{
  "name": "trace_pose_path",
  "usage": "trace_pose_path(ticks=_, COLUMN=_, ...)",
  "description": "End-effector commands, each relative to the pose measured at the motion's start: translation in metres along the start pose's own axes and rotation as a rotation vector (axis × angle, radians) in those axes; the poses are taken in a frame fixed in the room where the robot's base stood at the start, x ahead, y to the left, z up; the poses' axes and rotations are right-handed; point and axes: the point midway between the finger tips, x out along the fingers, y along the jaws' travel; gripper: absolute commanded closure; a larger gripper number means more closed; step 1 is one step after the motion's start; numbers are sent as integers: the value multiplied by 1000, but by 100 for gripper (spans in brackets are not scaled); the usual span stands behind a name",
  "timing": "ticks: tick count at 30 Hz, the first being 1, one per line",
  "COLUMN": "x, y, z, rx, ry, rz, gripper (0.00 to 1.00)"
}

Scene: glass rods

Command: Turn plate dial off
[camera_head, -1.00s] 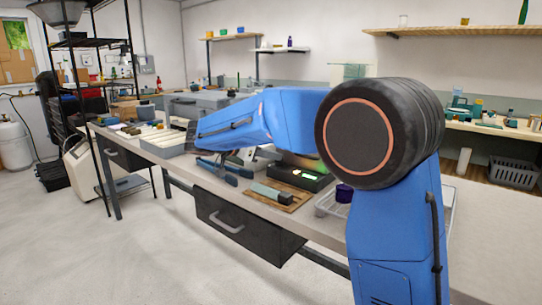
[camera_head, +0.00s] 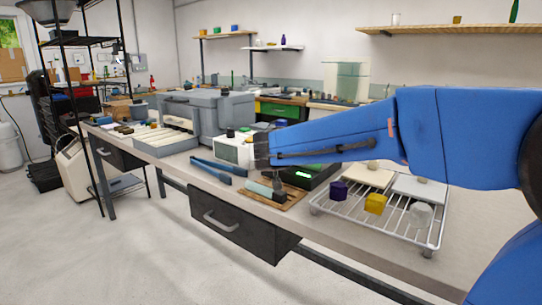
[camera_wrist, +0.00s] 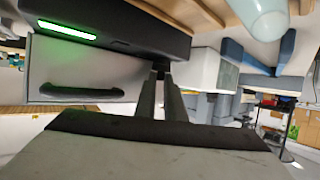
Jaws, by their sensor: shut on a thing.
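The hot plate is a low black box (camera_head: 322,177) with a lit green display on its front. It also shows in the wrist view (camera_wrist: 150,28), which looks turned over, with the display at left. My gripper (camera_wrist: 160,70) is at the plate's front, to the side of the display.
A wire rack (camera_head: 387,223) with purple, yellow and pale cubes stands at right. A white box (camera_head: 233,151) stands behind my gripper.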

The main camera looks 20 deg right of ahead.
Motion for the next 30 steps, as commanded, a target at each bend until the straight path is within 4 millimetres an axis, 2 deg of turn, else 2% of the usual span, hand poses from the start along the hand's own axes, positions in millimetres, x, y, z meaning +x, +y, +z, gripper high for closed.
trace_pose_path(ticks=12, x=1, y=8, z=0, rx=-79, ry=0, rz=-194, gripper=100)
trace_pose_path(ticks=30, x=2, y=8, z=0, rx=-109, ry=0, rz=-266, gripper=100)
